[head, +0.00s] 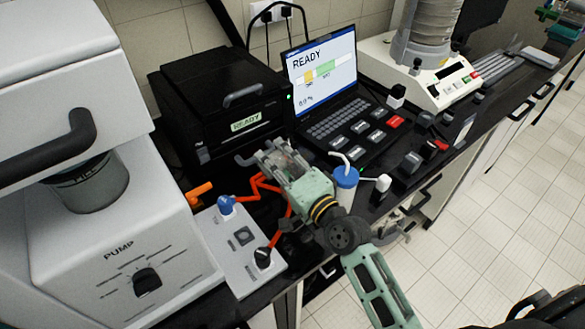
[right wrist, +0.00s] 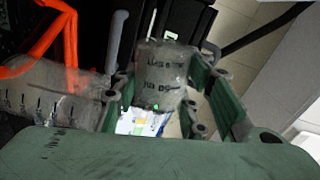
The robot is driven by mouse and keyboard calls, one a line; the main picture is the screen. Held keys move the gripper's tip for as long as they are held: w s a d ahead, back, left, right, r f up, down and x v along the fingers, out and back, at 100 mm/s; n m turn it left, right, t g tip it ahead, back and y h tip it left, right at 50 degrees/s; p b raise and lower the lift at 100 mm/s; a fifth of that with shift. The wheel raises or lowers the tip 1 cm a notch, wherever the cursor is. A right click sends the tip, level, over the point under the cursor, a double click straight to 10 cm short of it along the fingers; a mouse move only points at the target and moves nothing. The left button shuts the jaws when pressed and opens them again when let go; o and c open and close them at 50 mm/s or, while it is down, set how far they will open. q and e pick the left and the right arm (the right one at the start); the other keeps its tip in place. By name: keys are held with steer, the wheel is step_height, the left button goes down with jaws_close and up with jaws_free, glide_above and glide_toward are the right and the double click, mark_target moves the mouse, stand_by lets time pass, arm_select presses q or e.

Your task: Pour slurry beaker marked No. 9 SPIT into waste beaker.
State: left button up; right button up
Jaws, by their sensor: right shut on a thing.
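My right gripper (head: 282,162) is in the middle of the head view, in front of the black box. It is shut on a clear, greyish beaker (right wrist: 165,68), which shows between the green fingers in the right wrist view. Dark print is on this beaker, but I cannot read it surely as No. 9 SPIT. A second clear vessel (right wrist: 45,92) with graduation marks is at the left of the right wrist view, beside the held one. I cannot tell whether it is the waste beaker. How much either holds is unclear. My left gripper is not in view.
A black box marked READY (head: 225,105) stands behind my right gripper, with a laptop (head: 325,75) to its right. A white pump unit (head: 120,255) and orange tubing (head: 262,186) are at left. A blue-capped bottle (head: 346,178) stands close right of my gripper.

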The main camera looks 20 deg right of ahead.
steer(key=shift+w+d+r+m+p, duration=0.1)
steer(key=shift+d+r+m+p, duration=0.15)
steer(key=shift+m+p, duration=0.55)
steer(key=shift+w+d+r+m+p, duration=0.1)
steer(key=shift+d+r+m+p, duration=0.25)
steer(key=shift+m, duration=0.75)
stand_by(1.1)
